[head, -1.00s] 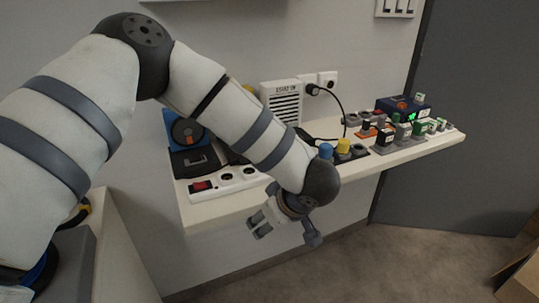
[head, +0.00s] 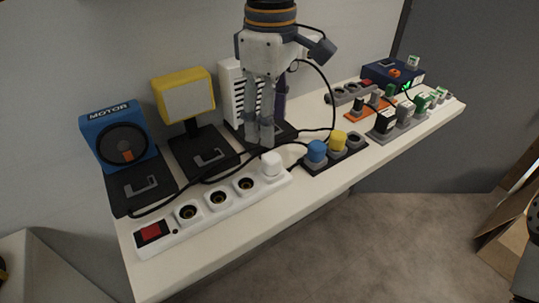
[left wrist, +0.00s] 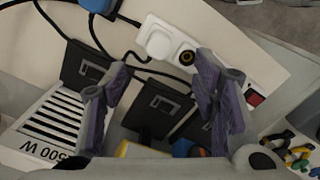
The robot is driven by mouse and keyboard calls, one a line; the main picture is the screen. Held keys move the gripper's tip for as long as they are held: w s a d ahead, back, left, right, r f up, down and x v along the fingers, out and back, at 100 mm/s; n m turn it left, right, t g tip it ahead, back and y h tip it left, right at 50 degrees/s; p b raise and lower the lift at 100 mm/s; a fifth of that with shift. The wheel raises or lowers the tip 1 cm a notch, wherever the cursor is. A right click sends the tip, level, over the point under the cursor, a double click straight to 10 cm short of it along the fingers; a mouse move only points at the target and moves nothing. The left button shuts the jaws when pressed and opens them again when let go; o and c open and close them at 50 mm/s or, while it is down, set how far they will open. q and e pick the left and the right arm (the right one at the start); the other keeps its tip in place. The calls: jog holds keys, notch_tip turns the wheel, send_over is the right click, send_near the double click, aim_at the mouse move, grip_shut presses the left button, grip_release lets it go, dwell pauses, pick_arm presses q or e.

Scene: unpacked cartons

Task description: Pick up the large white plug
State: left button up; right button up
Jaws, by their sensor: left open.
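The large white plug (head: 271,164) stands in the right-end socket of the white power strip (head: 205,213), with a dark cable near it. In the left wrist view the plug (left wrist: 158,45) shows at top centre, on the strip and ahead of the fingertips. My left gripper (head: 259,137) points down over the shelf, above and behind the plug in the head view. Its fingers are apart with nothing between them (left wrist: 162,66). It is not touching the plug. My right gripper is not in view.
A blue motor unit (head: 121,142), a yellow-framed lamp (head: 184,97) and a white heater (head: 230,92) stand behind the strip. Blue (head: 316,151) and yellow (head: 338,140) plugs sit just right of it. Cables cross the shelf. The shelf's front edge (head: 300,200) is clear.

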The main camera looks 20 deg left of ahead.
aim_at(272, 157)
pick_arm(q)
notch_tip(272, 157, down, 8)
jog(key=shift+w+f, duration=0.15)
jog(key=shift+f, duration=0.1)
grip_shut()
